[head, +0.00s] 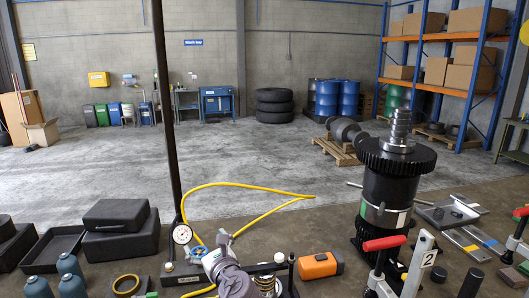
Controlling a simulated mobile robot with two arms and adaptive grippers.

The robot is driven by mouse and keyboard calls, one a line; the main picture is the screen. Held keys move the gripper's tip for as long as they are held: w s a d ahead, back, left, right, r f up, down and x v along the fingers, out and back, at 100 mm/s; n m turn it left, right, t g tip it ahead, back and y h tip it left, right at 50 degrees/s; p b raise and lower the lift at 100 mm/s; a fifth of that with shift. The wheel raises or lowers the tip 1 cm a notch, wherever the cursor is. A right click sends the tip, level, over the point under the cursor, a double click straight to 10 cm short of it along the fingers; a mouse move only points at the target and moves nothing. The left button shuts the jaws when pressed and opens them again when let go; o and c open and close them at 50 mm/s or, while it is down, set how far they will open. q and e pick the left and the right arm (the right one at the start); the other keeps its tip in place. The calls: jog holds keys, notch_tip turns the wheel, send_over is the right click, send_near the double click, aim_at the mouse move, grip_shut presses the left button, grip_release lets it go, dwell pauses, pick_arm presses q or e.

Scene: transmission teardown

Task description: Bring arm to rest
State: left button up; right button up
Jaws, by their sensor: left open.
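My left arm shows at the bottom centre as a grey-purple joint, with my left gripper (213,247) just beyond it. The gripper is open and holds nothing that I can see; its fingers are small and partly mixed with the clutter behind. My right gripper is not in view. The transmission assembly (391,188), a dark upright cylinder with a wide gear and a stepped steel shaft on top, stands right of centre, apart from my left gripper.
A dial gauge (182,234) by a tall dark post (163,110) stands close left of my gripper. A yellow hose (262,188) loops behind it. An orange tool (320,265) and a red-handled clamp (385,243) are to the right. Black cases (117,216) sit left.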

pick_arm(q)
jog(key=s+a+f+n+g+h, duration=0.1)
jog(key=s+a+f+n+g, duration=0.1)
jog(key=s+f+n, duration=0.3)
jog(key=s+a+f+n+g+h, duration=0.1)
jog(key=s+f+n+g+h, duration=0.1)
jog(key=s+f+n, duration=0.2)
jog(key=s+a+f+n+g+h, duration=0.1)
jog(key=s+f+n, duration=0.4)
jog(key=s+f, duration=0.5)
jog(key=shift+s+a+f+n+g+h, duration=0.1)
jog(key=shift+s+a+n+g+h, duration=0.25)
jog(key=shift+s+a+g, duration=0.65)
jog(key=s+n+g+h, duration=0.4)
jog(key=s+n, duration=0.7)
jog(key=s, duration=0.9)
jog(key=s+f+g+b, duration=0.25)
jog(key=f+b, duration=0.55)
jog(key=f, duration=2.9)
jog(key=s+a+f+b, duration=0.2)
jog(key=s+f+b, duration=0.3)
jog(key=s+f, duration=1.1)
notch_tip(320, 180, down, 3)
jog(key=shift+s+a, duration=0.2)
jog(key=shift+a, duration=0.05)
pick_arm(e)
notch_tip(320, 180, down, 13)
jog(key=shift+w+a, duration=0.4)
